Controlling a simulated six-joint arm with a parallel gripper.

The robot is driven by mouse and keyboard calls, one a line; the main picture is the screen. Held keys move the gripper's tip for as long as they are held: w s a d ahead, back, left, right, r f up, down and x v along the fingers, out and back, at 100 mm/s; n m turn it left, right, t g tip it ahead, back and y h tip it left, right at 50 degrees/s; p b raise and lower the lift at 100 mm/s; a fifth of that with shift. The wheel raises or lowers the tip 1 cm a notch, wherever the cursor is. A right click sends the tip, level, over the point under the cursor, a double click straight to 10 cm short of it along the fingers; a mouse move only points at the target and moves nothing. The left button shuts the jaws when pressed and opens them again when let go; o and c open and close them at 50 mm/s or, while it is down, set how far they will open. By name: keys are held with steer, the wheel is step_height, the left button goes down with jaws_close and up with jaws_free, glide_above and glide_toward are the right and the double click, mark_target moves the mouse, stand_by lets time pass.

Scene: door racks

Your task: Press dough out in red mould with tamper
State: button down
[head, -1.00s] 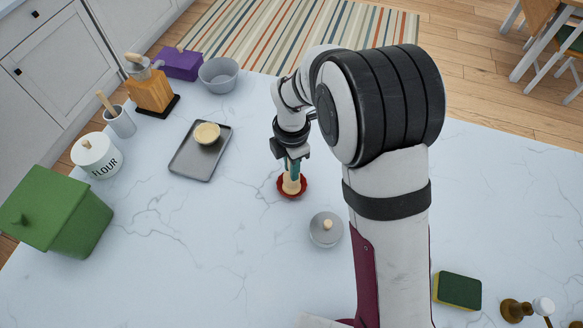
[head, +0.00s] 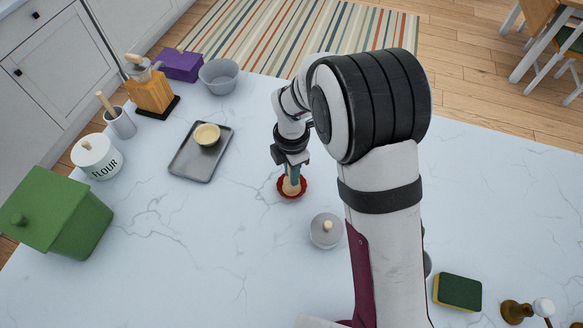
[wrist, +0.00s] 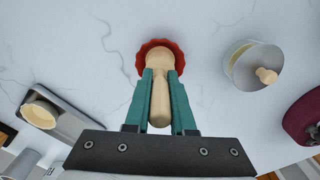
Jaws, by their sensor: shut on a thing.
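The red mould (head: 302,191) is a small fluted dish on the white marble counter, near the middle of the head view. In the wrist view the red mould (wrist: 148,45) shows its scalloped rim behind the tamper. My gripper (head: 292,174) is right above it, its teal fingers pointing down. The gripper is shut on the pale wooden tamper (wrist: 159,102), which stands with its lower end in the mould. The tamper (head: 291,187) shows only in part in the head view. The tamper and fingers hide the inside of the mould, so I cannot make out the dough there.
A grey tray (head: 187,166) holds a cream-coloured mould (head: 207,134) to the left. A grey lidded pot (head: 325,231) stands close by, in front and right of the mould. A flour jar (head: 97,158), green box (head: 60,220) and sponge (head: 458,291) stand farther off.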

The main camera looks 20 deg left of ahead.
steer(key=shift+f, duration=0.3)
stand_by(0.9)
steer(key=shift+r, duration=1.15)
steer(key=shift+r, duration=0.1)
steer(key=shift+r, duration=1.5)
